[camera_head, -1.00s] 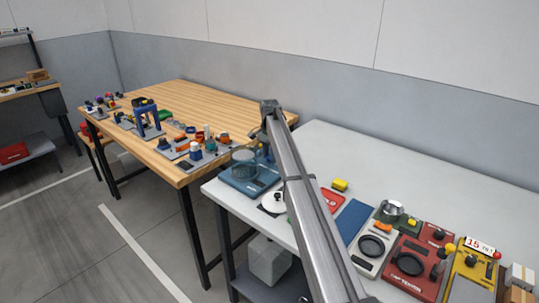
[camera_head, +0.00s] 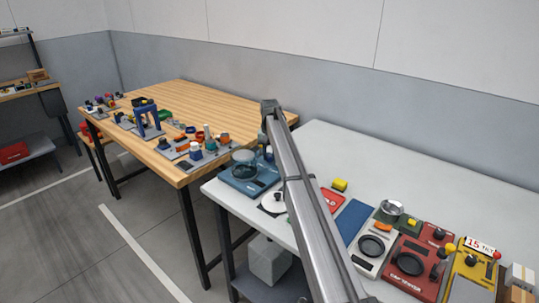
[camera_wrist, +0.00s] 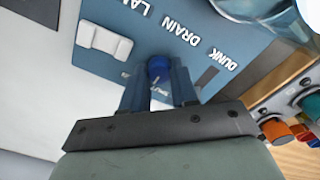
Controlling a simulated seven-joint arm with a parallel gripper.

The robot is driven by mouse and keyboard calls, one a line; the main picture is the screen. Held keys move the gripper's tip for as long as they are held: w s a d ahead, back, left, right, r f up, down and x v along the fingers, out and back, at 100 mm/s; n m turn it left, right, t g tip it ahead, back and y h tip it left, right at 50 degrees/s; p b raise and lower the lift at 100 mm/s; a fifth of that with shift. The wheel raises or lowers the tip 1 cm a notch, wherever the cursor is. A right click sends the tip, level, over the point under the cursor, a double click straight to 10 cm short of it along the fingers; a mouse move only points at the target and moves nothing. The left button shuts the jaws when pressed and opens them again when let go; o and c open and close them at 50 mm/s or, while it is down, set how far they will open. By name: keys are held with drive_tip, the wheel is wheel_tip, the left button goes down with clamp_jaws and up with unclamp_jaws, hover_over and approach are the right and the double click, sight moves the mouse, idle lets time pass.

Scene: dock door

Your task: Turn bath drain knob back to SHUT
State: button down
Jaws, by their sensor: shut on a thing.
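The blue bath unit (camera_head: 246,184) stands at the left end of the grey-white bench and carries a clear round bath (camera_head: 244,161). In the wrist view its blue panel (camera_wrist: 190,20) shows the words DRAIN and DUNK. A blue knob (camera_wrist: 158,68) sits below the word DRAIN. My gripper (camera_wrist: 158,85) has its two dark blue fingers on either side of this knob and is shut on it. Small lettering between the fingers is partly hidden, and I cannot read the knob's setting. In the head view, my arm hides most of the gripper.
A white two-part switch (camera_wrist: 104,41) is on the panel left of the knob. The bath's glass rim (camera_wrist: 262,10) is close at upper right. The wooden table (camera_head: 190,107) with several small devices adjoins. A blue mat (camera_head: 354,221) and more units lie rightward.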

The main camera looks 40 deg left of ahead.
sight(269, 157)
drive_tip(key=n, duration=0.5)
drive_tip(key=shift+n, duration=2.4)
drive_tip(key=c, duration=1.1)
unclamp_jaws()
drive_tip(key=shift+c, duration=0.2)
wheel_tip(269, 157, up, 14)
